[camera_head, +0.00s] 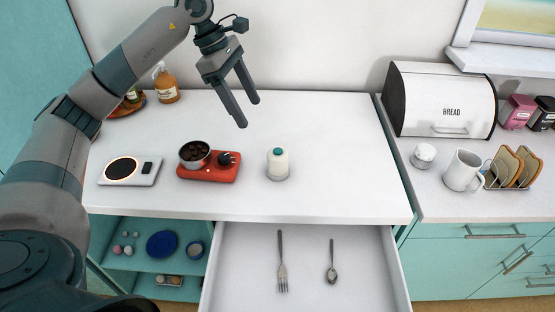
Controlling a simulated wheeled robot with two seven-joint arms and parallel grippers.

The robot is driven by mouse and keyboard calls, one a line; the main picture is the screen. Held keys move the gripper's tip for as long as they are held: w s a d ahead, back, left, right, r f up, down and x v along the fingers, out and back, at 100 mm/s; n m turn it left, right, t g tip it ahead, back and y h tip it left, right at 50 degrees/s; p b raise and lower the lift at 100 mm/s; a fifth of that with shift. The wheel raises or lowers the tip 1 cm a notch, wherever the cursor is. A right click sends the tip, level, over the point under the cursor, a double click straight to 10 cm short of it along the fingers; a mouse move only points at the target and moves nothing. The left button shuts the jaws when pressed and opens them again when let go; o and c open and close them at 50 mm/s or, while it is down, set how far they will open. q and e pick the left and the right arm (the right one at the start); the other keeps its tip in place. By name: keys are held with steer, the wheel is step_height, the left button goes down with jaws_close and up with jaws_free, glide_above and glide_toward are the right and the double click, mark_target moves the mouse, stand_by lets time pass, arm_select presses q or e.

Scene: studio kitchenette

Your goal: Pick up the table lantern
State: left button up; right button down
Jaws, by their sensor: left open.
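A small white cylinder with a teal top and a grey base, which looks like the table lantern (278,165), stands upright on the white counter right of the red burner. My left gripper (249,112) is in the air above the counter, its fingers pointing down and to the right. It is open and empty, up and to the left of the lantern in the picture and apart from it. My right gripper is out of view.
A red burner (214,173) with a small pot (194,154) and a white scale (130,171) stand to the left. An amber bottle (166,84) is behind. An open drawer (306,274) holding a fork and spoon juts out in front. A bread box (440,101) stands right.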

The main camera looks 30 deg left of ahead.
mark_target(276, 150)
arm_select(q)
steer(key=p+x, duration=0.5)
steer(key=x, duration=0.6)
steer(key=shift+w+d+f, duration=0.15)
steer(key=shift+d, duration=0.1)
steer(key=shift+d+f, duration=0.1)
steer(key=shift+f, duration=0.3)
steer(key=shift+w+d+f+p, duration=0.2)
steer(key=shift+d+p, duration=0.15)
steer(key=shift+p, duration=0.2)
steer(key=p+x, duration=0.2)
steer(key=x, duration=0.1)
steer(key=shift+d+f+p, duration=0.1)
steer(key=shift+d+p, duration=0.2)
steer(key=shift+d, duration=0.15)
steer(key=shift+w+f, duration=0.15)
steer(key=shift+f, duration=0.35)
